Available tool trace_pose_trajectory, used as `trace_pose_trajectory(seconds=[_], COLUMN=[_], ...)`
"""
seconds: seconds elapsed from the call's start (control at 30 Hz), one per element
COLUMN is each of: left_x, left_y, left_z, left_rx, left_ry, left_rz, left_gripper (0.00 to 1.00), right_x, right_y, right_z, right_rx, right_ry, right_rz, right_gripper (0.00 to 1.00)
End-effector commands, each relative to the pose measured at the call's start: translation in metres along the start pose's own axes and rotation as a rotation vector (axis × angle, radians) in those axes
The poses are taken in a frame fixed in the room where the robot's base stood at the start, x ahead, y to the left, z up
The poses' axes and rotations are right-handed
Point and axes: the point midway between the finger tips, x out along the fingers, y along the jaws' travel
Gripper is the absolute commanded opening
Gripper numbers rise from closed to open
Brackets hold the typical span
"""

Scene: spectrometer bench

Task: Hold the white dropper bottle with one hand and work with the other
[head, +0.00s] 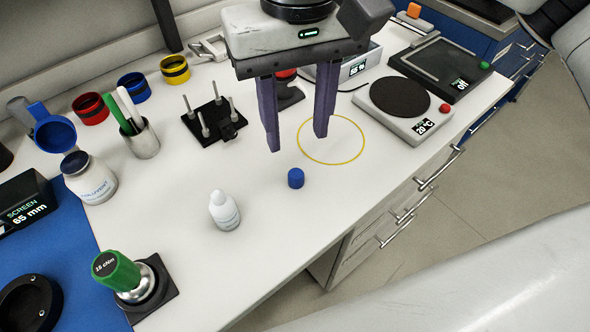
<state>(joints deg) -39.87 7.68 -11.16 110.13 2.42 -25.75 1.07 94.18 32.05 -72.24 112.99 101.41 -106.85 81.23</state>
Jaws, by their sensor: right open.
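The white dropper bottle (224,211) stands upright on the white bench, toward the front middle. A small blue cap-like cylinder (296,178) sits on the bench to its right and a little farther back. My right gripper (297,143) points down above the bench, behind the bottle and the blue cylinder. Its two purple fingers are spread wide with nothing between them. Neither finger appears to touch the bottle. My left gripper is not in the picture.
A yellow ring (332,140) is marked on the bench. A hotplate (404,104) stands at right. A black pegged stand (214,121), pen cup (141,138) and solvent jar (90,178) are at left. A green-handled tool (117,270) stands in front. Bench around the bottle is clear.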

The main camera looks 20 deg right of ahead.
Motion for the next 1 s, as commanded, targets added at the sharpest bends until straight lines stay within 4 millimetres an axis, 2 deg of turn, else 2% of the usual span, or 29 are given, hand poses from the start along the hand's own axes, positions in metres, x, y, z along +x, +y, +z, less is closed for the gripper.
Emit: trace_pose_trajectory(seconds=[0.3,0.5,0.67,1.0], left_x=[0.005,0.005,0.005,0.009], left_y=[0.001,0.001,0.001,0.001], left_z=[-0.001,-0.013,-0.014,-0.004], left_rx=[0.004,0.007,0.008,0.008], left_ry=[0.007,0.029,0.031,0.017], left_rz=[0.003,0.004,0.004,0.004], left_gripper=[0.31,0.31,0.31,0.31], right_x=[0.044,0.048,0.050,0.095], right_y=[0.001,0.000,0.000,0.001], right_z=[0.000,0.000,0.000,-0.003], right_rx=[-0.001,0.000,0.000,0.000], right_ry=[-0.003,-0.001,-0.001,-0.003], right_rz=[0.001,0.000,0.000,0.001], right_gripper=[0.41,0.41,0.41,0.41])
